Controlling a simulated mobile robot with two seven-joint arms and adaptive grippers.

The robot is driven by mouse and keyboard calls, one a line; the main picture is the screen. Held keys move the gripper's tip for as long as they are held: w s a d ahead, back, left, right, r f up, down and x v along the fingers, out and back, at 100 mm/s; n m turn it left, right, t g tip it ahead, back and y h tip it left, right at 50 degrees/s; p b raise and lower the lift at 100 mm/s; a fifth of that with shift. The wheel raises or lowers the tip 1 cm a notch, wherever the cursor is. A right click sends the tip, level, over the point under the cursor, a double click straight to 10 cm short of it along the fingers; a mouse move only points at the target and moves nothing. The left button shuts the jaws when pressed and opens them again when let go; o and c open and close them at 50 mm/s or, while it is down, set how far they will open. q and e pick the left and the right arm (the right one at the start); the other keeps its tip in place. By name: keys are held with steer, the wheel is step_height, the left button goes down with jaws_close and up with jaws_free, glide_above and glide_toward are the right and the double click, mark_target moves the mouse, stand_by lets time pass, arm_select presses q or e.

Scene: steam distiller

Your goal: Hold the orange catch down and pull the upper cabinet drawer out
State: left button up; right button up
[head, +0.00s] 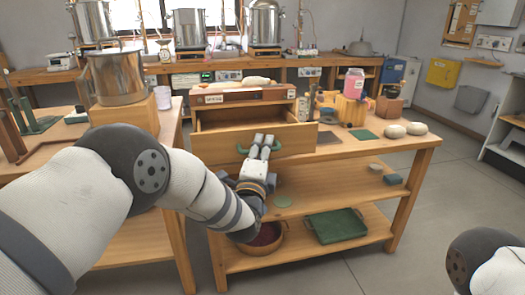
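The wooden cabinet (246,96) stands on the middle table with a small label on its front. Its drawer (290,138) is pulled out towards me, and the inside shows behind the front panel. My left gripper (262,140) is at the middle of the drawer's green handle (242,150). Its fingers are close together and look shut on the handle, covering its middle. I cannot make out the orange catch for certain. Only part of my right arm shows at the bottom right; its gripper is out of view.
Right of the cabinet are a pink jar (353,82), a green pad (363,134) and pale stones (395,131). A green tray (337,226) and a round tub (262,240) sit on the low shelf. The floor at right is clear.

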arm_select(q)
steer(key=v, duration=1.2)
steer(key=shift+r, duration=0.1)
steer(key=s+a+f+n+g+p, duration=0.1)
steer(key=s+a+f+n+g, duration=0.25)
steer(key=s+f, duration=0.4)
steer(key=s+a+f+n+g+y, duration=0.1)
steer(key=s+a+f+n+g, duration=0.3)
steer(key=s+f, duration=0.4)
steer(key=s+a+f+n+g+p, duration=0.1)
steer(key=s+a+f+n+g, duration=0.2)
steer(key=s+f+g, duration=0.45)
steer(key=s+a+f+n+g, duration=0.1)
steer(key=s+n, duration=0.4)
steer(key=s, duration=0.8)
steer(key=s+a+f+n+g, duration=0.1)
steer(key=s+a+n+g, duration=0.3)
steer(key=s, duration=1)
steer(key=g, duration=0.2)
steer(key=shift+s+f+n+g+y+p, duration=0.2)
steer(key=shift+s+n+g+y+p, duration=0.1)
steer(key=shift+n+y+p, duration=0.1)
arm_select(e)
steer(key=shift+t, duration=0.7)
steer(key=w+r, duration=0.3)
steer(key=shift+w+r, duration=0.15)
steer(key=shift+r, duration=0.05)
